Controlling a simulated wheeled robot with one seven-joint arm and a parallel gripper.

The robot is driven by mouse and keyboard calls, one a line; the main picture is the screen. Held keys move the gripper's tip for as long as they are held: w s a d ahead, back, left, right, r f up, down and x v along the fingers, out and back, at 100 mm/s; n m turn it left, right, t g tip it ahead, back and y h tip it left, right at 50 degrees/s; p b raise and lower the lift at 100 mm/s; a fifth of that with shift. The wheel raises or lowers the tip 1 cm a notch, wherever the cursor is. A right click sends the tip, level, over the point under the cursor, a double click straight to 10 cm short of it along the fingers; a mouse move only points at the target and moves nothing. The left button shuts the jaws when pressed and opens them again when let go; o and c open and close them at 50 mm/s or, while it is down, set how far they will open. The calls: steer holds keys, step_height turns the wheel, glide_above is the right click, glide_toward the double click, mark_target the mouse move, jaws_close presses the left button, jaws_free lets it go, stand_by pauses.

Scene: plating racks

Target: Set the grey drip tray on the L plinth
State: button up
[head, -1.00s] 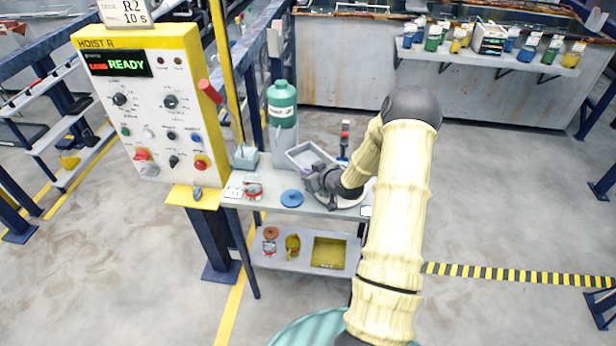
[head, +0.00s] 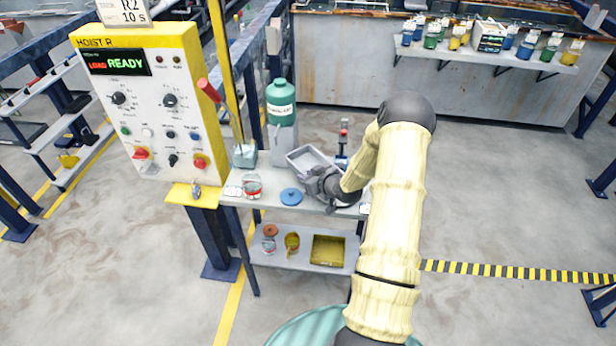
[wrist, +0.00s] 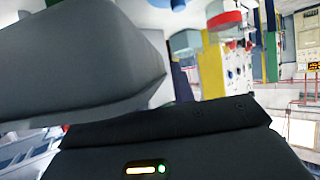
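A light grey tray (head: 306,158), which looks like the drip tray, is at the back of the small bench, beside the green-topped bottle. My gripper (head: 318,184) is at its near right edge, close to it or touching; the fingertips are hard to make out. In the wrist view a big dark grey shape (wrist: 75,60) fills the upper left above my gripper's dark body, and I cannot tell whether it is a finger or a held thing. I cannot pick out a plinth marked L in either view.
The hoist panel (head: 150,105) stands close on the left.

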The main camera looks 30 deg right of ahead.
steer(key=shift+r, duration=0.15)
steer(key=shift+s, duration=0.2)
steer(key=b+v, duration=0.2)
steer(key=v, duration=0.9)
steer(key=shift+s+b, duration=0.15)
steer(key=shift+b, duration=0.25)
steer(key=shift+a+r, duration=0.1)
steer(key=shift+r, duration=0.1)
steer(key=s+a+r+m+g+h, duration=0.1)
steer(key=s+a+r+g, duration=0.3)
steer(key=s+a, duration=0.4)
steer(key=s+a+r+m+g+h, duration=0.1)
steer(key=s+a+r+g, duration=0.3)
steer(key=s+a, duration=0.4)
steer(key=a+g, duration=0.1)
steer(key=a, duration=0.2)
steer(key=shift+s+a+r, duration=0.35)
steer(key=shift+s+r, duration=0.05)
